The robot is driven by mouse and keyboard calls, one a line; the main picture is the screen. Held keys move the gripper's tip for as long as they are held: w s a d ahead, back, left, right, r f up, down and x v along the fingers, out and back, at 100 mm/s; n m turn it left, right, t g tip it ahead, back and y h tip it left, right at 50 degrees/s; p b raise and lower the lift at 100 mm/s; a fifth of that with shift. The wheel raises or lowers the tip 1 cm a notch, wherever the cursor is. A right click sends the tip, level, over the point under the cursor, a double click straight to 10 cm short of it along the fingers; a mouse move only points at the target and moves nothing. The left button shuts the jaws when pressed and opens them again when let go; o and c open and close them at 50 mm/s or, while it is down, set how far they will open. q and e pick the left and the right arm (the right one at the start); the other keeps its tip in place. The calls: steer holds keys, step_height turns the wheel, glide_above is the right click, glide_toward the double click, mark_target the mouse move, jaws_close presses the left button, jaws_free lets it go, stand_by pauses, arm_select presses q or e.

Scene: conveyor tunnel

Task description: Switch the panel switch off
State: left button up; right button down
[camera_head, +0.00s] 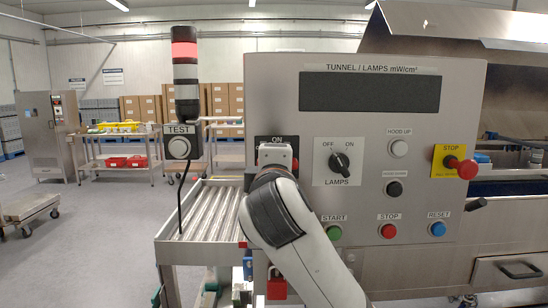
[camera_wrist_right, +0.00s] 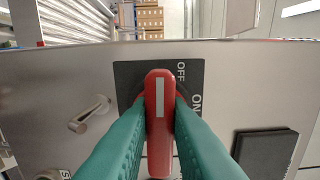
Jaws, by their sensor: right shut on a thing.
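The panel switch, a red handle with a white stripe (camera_wrist_right: 159,122), sits on a black plate (camera_wrist_right: 126,78) marked OFF and ON. My right gripper (camera_wrist_right: 160,118) is shut on the handle, with one green finger on each side. The handle lies upright in the wrist view, its striped end towards the plate's edge with the OFF mark; ON is off to its right side. In the head view my right gripper (camera_head: 276,158) covers most of the switch on the grey control panel (camera_head: 270,90); ON shows above it. My left gripper is out of view.
A LAMPS knob (camera_head: 340,163) is close to the right of my gripper. Several push buttons and a red STOP knob (camera_head: 466,168) are further right. A TEST box with a signal tower (camera_head: 185,75) and a roller conveyor (camera_head: 205,210) are left of the panel.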

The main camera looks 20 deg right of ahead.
steer(key=shift+n, duration=0.3)
steer(key=c, duration=1.4)
jaws_free()
steer(key=shift+o, duration=0.2)
steer(key=shift+a, duration=0.1)
steer(key=b+v, duration=0.1)
steer(key=v, duration=1.1)
